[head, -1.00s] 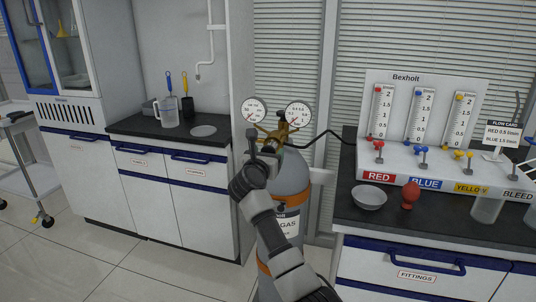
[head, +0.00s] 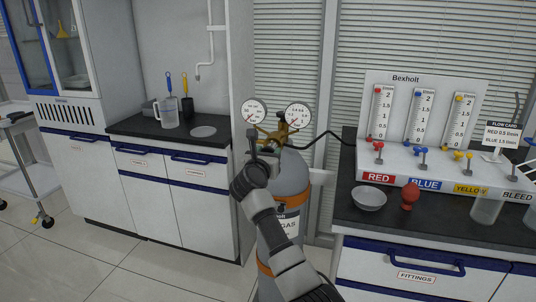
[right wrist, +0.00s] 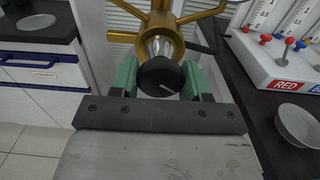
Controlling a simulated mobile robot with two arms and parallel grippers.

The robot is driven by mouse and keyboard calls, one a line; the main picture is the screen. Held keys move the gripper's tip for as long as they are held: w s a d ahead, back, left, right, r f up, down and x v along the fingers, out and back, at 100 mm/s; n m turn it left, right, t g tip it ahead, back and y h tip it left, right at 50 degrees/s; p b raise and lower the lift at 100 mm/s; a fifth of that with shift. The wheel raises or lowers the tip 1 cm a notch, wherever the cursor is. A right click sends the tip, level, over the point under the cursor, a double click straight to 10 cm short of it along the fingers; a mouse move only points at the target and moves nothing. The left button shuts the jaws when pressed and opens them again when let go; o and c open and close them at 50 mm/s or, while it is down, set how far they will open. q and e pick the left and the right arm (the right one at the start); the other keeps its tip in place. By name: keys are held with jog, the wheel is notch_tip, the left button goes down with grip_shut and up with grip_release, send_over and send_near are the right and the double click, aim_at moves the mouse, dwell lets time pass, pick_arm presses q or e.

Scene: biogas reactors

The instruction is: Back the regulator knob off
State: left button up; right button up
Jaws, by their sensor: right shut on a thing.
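The regulator knob (right wrist: 160,76) is black with a light mark line. It sits at the front of the brass regulator (right wrist: 157,20) in the right wrist view. My right gripper (right wrist: 161,78) is shut on the knob, with a green finger on each side of it. In the head view my right gripper (head: 264,146) is in front of the regulator and hides the knob. The brass regulator (head: 285,131) carries two round gauges, the left gauge (head: 252,111) and the right gauge (head: 298,116). It tops the grey gas cylinder (head: 291,176). My left gripper is not in view.
Right of the cylinder, a bench holds the flowmeter panel (head: 420,120), a grey bowl (head: 368,198) and a red bulb (head: 410,196). A black hose (head: 335,136) runs from the regulator toward the panel. A jug (head: 166,112) stands on the left counter (head: 150,128).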

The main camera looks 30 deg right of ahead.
jog(key=shift+r+n+p, duration=0.15)
jog(key=shift+n+p, duration=0.15)
jog(key=shift+p, duration=0.2)
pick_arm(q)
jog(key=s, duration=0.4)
pick_arm(e)
jog(key=shift+n+p, duration=0.3)
jog(key=shift+p, duration=0.1)
jog(key=n+p, duration=1.1)
jog(key=p, duration=0.2)
jog(key=shift+s+r, duration=0.1)
jog(key=shift+r, duration=0.05)
jog(key=n+p, duration=0.3)
jog(key=shift+n, duration=0.4)
jog(key=n+p, duration=0.2)
jog(key=shift+n, duration=0.3)
jog(key=n+p, duration=0.2)
jog(key=n, duration=0.1)
pick_arm(q)
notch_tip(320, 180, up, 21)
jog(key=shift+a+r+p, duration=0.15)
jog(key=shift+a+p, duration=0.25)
jog(key=shift+p, duration=0.05)
pick_arm(e)
jog(key=shift+n, duration=1.2)
jog(key=shift+f, duration=0.2)
